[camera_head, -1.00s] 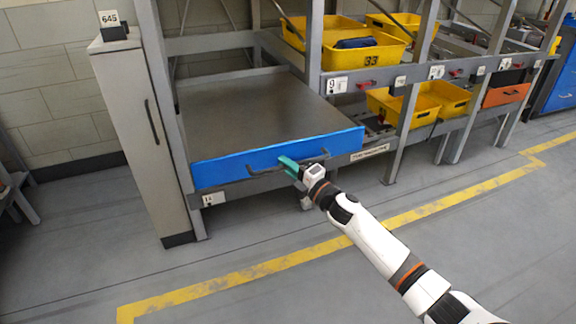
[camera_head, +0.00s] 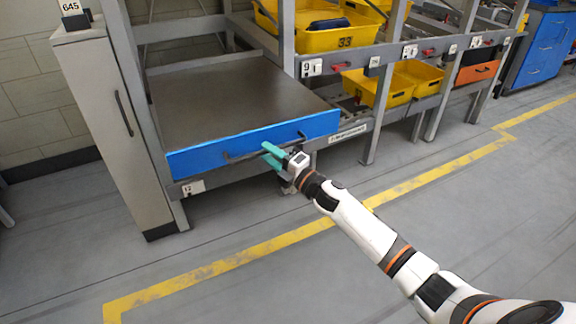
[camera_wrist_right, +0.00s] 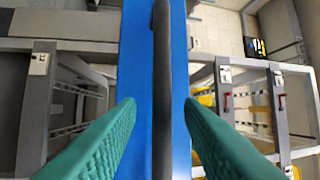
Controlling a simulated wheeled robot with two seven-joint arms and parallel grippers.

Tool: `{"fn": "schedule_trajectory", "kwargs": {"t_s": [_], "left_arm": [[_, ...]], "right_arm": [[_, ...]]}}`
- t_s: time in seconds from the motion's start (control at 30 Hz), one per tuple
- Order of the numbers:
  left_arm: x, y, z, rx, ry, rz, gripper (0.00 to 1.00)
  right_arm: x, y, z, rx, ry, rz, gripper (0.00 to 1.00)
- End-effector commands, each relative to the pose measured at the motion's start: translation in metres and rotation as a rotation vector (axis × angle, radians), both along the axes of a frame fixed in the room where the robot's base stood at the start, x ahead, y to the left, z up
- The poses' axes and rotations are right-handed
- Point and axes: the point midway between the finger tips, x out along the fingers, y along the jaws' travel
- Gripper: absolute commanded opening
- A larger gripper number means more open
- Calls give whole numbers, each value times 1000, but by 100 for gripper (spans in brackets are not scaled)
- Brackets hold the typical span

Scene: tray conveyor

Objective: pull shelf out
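The shelf (camera_head: 215,100) is a flat grey sheet with a blue front panel (camera_head: 200,160) on the lower level of the rack. A dark bar handle (camera_head: 240,156) runs along the panel; it also shows in the right wrist view (camera_wrist_right: 162,50). My right gripper (camera_head: 266,152) is at the handle, right of the panel's middle. Its two teal fingers are apart, with the handle between them in the right wrist view (camera_wrist_right: 160,103). I see a gap on each side of the handle, so the fingers are not closed on it. My left gripper is not in view.
A tall grey cabinet (camera_head: 90,120) stands close to the shelf's left side. Yellow bins (camera_head: 345,42) and an orange bin (camera_head: 478,73) sit on the rack to the right. The grey floor (camera_head: 240,215) before the rack is clear, with yellow line marking.

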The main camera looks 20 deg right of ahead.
Motion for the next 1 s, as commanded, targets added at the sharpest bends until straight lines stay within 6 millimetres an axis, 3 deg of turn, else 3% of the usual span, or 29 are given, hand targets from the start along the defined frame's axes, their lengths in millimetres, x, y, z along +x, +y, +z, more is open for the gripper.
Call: {"fn": "schedule_trajectory", "kwargs": {"t_s": [0.2, 0.43, 0.6, 1.0], "left_arm": [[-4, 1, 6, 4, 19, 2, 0], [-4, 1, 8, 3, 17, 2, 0], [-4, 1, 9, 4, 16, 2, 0], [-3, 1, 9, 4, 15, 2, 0]], "right_arm": [[-45, -20, -9, -2, 4, 0, 34], [-78, -36, -16, -1, 3, 1, 34], [-87, -40, -17, -1, 0, 0, 34], [-88, -41, -17, -1, 0, 0, 34]]}}
